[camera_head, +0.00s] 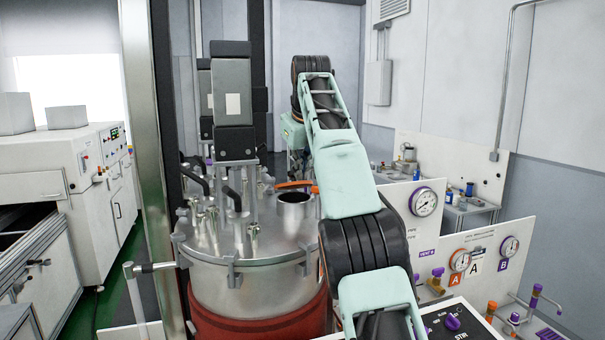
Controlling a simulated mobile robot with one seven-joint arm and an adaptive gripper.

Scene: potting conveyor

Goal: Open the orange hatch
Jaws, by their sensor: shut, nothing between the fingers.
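A large steel vessel (255,279) with a flat metal lid stands in the centre. On the right of its lid is a short round metal port (295,211) with a dark opening. An orange piece (292,185), which looks like part of the hatch, shows just behind the port's rim; more orange shows beside it, partly behind my arm. I cannot tell the hatch's exact angle. My arm rises from the lower right, bends at the top and comes down behind the vessel. My gripper's fingers cannot be made out; they are hidden behind the arm and the vessel's fittings.
A dark grey motor block (233,103) on posts stands above the lid, with several clamps and fittings around it. A metal column (152,170) rises at the left. Panels with gauges (424,202) and valves stand to the right. White machines (70,165) line the left.

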